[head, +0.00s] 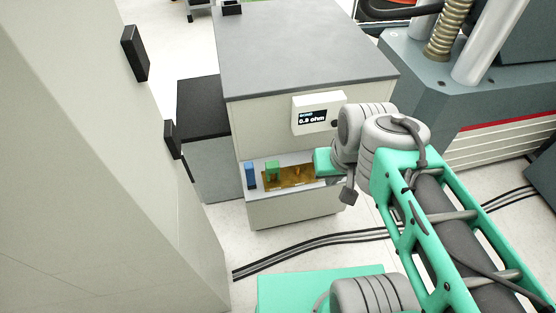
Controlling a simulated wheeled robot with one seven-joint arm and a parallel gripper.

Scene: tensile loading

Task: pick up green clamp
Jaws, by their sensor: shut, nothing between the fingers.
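The green clamp (272,168) is a small upright block on the low shelf of the grey cabinet, at the back left edge of a gold-brown plate. A blue clamp (251,175) stands just left of it. My gripper (318,180) is at the right end of the shelf, to the right of the green clamp and apart from it. It is shut and empty. Its fingertips are small and partly hidden by my wrist.
The gold-brown plate (288,179) bears small orange parts. The cabinet (300,50) overhangs the shelf (262,162), and a white display box (318,115) is on its front. A pale column (90,170) fills the left. Cables (300,246) cross the floor.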

